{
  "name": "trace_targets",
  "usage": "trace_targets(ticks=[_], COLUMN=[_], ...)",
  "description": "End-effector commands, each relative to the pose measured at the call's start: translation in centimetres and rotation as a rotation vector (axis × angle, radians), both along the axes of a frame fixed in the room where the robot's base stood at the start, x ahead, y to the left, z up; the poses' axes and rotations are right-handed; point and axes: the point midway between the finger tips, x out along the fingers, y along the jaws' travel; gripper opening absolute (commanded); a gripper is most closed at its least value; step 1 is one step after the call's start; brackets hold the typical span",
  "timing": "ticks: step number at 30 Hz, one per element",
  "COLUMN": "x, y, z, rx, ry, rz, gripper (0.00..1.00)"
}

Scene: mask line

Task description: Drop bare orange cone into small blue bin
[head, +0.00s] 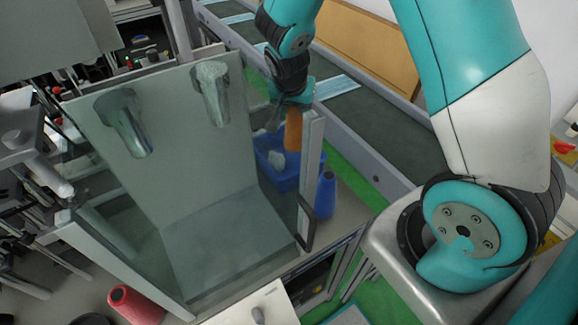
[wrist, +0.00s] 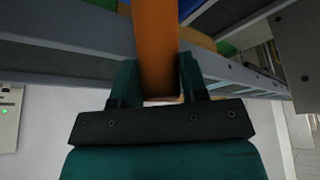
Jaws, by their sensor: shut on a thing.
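My gripper (head: 294,106) is shut on the orange cone (head: 294,132), which hangs below it. In the wrist view the cone (wrist: 156,45) stands between the two fingers (wrist: 158,88) and runs past the top edge. The small blue bin (head: 268,168) stands behind the glass panel and its frame post, with some pale thing in it. In the head view the cone appears in front of the bin's right part; I cannot tell whether it is right above the bin. The cone's top is hidden by the gripper.
A blue cone (head: 325,195) stands right of the bin, near the frame post (head: 312,150). A red cone (head: 135,304) lies at the lower left. A conveyor with pale blue masks (head: 338,86) runs behind. The glass-walled box (head: 215,245) fills the middle.

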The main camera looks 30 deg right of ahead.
Motion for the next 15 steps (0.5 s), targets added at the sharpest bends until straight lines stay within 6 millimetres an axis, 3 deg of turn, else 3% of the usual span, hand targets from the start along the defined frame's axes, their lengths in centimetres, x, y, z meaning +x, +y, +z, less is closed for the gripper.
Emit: trace_targets(ticks=[3, 11, 12, 15], x=[0.03, 0.04, 0.04, 0.04], y=[0.01, 0.03, 0.03, 0.03], z=[-1.19, -1.2, -1.2, -1.19], rx=[0.0, 0.0, 0.0, 0.0], ry=[-0.001, -0.001, -0.001, -0.001], rz=[0.0, 0.0, 0.0, 0.0], gripper=[0.05, 0.05, 0.42, 0.65])
